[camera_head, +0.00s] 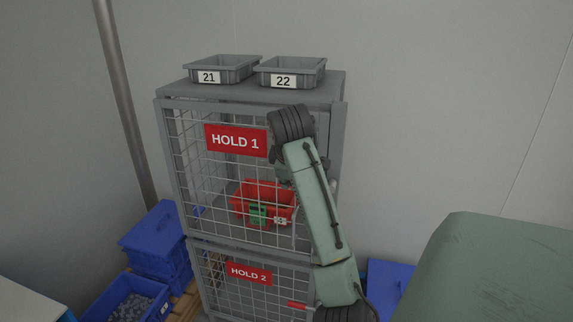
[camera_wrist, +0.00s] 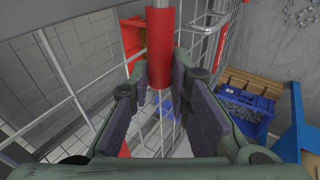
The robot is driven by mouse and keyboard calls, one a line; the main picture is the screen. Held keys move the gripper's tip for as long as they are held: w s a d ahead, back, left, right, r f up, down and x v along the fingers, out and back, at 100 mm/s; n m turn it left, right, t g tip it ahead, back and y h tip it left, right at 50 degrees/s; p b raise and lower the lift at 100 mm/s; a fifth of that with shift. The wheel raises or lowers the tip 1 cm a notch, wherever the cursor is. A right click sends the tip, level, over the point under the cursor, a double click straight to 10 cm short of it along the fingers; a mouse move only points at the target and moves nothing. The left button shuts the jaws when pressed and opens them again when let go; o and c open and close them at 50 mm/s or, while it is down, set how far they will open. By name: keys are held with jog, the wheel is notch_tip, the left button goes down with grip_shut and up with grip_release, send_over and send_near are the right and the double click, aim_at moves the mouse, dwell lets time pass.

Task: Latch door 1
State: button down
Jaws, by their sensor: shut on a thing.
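Door 1 (camera_head: 190,150) is the upper wire-mesh door of a grey cage and carries a red HOLD 1 sign (camera_head: 236,140). It looks shut or nearly so in the head view; I cannot tell whether it is flush with the frame. In the wrist view, my gripper (camera_wrist: 160,82) is shut on a red upright handle (camera_wrist: 160,48), with one finger on each side. The mesh runs close beside the fingers. In the head view my arm hides the handle, the latch and the door's right edge.
A red crate (camera_head: 250,197) with a green item stands inside the upper cage. Door 2, with its HOLD 2 sign (camera_head: 248,273), is below. Grey trays (camera_head: 222,66) marked 21 and 22 sit on top.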

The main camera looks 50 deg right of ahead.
jog(key=shift+f+g, duration=0.3)
jog(key=shift+f, duration=0.1)
jog(key=c, duration=1.8)
grip_release()
jog(key=shift+w+f, duration=0.1)
jog(key=v, duration=1.2)
jog(key=shift+a, duration=0.1)
